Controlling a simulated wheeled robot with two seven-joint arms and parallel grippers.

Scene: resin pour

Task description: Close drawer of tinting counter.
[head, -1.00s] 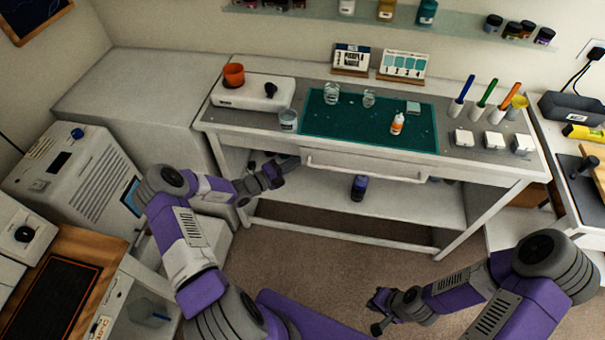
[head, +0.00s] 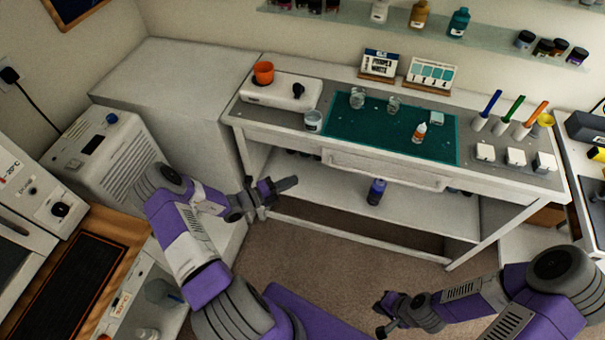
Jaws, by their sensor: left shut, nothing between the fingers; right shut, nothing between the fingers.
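The tinting counter (head: 300,134) is a white table with a grey top and a green mat (head: 352,127). Its drawer (head: 400,176) is a white front with a long bar handle (head: 370,172), under the middle of the top. The drawer front looks about flush or slightly proud; I cannot tell exactly. My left gripper (head: 288,185) is shut and empty, left of and below the handle's left end, apart from it. My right gripper (head: 382,317) is shut and empty, low over the floor, well in front of the counter.
A purple-blue bottle (head: 376,191) stands on the lower shelf (head: 410,210) below the drawer. Cups, an orange-capped bottle (head: 420,132) and several colored tools stand on the top. A white cabinet (head: 175,85) is at left. Carpet (head: 330,255) in front is clear.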

